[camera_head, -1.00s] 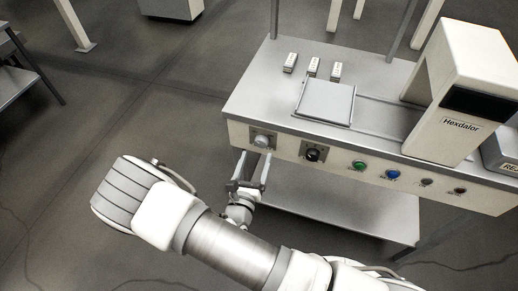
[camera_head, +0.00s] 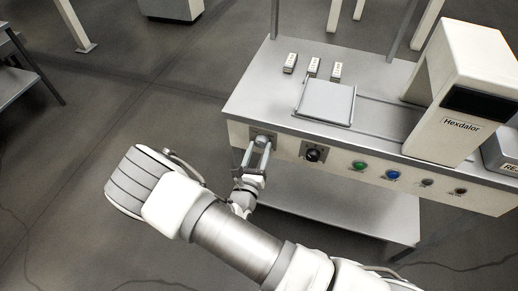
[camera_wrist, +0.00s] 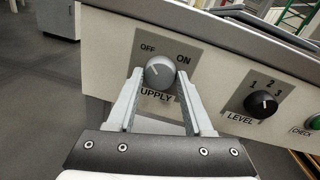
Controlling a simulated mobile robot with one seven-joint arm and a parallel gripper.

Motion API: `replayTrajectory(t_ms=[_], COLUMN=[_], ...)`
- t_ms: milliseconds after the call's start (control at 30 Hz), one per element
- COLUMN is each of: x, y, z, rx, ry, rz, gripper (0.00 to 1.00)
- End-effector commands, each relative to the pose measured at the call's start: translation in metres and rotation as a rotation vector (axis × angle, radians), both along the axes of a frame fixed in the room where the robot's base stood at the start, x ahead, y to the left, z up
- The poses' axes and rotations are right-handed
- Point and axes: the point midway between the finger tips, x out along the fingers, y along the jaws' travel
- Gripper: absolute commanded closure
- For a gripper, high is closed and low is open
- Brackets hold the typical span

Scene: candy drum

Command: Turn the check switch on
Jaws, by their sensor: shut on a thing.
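The green button (camera_wrist: 315,122) at the right edge of the wrist view has a CHECK label beside it. It also shows on the front panel in the head view (camera_head: 359,166). My gripper (camera_wrist: 160,80) is away to its left, shut on the round grey SUPPLY knob (camera_wrist: 159,70), with one finger on each side. The knob has OFF printed at its upper left and ON at its upper right; its mark seems to lean toward OFF. In the head view my gripper (camera_head: 257,147) reaches the panel's left end and mostly hides the knob.
The black LEVEL knob (camera_wrist: 261,104) sits between my gripper and the green button. A blue button (camera_head: 392,174) and smaller controls lie further right. A lower shelf (camera_head: 340,215) is under the panel. The white Hexdalor housing (camera_head: 460,90) stands on the bench top (camera_head: 262,88).

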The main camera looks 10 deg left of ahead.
Motion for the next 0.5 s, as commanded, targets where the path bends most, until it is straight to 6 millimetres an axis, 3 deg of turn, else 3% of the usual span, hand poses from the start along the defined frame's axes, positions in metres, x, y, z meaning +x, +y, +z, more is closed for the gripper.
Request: replayTrajectory(t_ms=[33, 100, 500], x=[-0.0001, -0.0002, -0.0001], y=[0.0001, 0.0001, -0.0001], z=[0.0000, 0.0000, -0.0005], rx=[0.000, 0.000, 0.073], ry=[0.000, 0.000, -0.005], rz=[0.000, 0.000, 0.000], gripper=[0.89, 1.00, 1.00])
